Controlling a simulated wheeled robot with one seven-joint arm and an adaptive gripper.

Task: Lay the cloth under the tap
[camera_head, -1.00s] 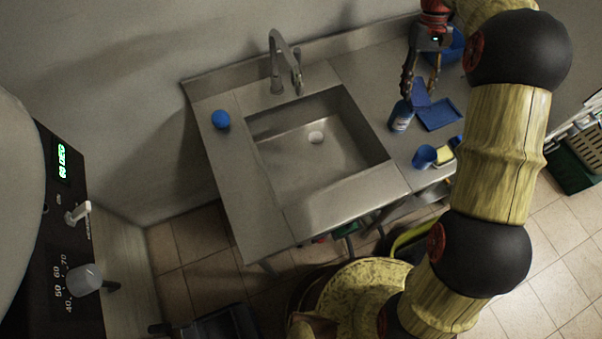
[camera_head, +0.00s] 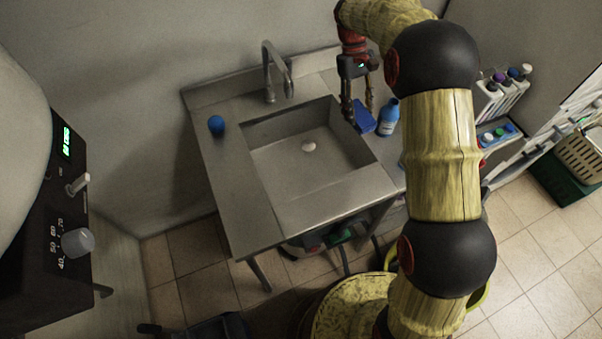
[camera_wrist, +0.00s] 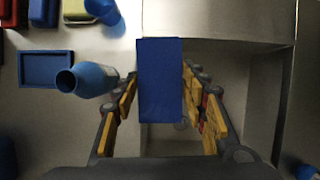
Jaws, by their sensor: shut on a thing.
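The blue cloth (camera_head: 364,121) is held in my gripper (camera_head: 358,106), above the right rim of the sink. In the wrist view the cloth (camera_wrist: 160,80) is a flat blue rectangle between the two yellow-padded fingers, partly over the sink basin. The grey curved tap (camera_head: 268,72) stands at the back of the counter, left of my gripper. Below it is the square steel sink (camera_head: 290,165) with a round pale drain. The basin floor is bare.
A blue bottle (camera_head: 388,117) stands close right of the cloth. A blue round object (camera_head: 216,125) sits on the left counter, which is otherwise clear.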

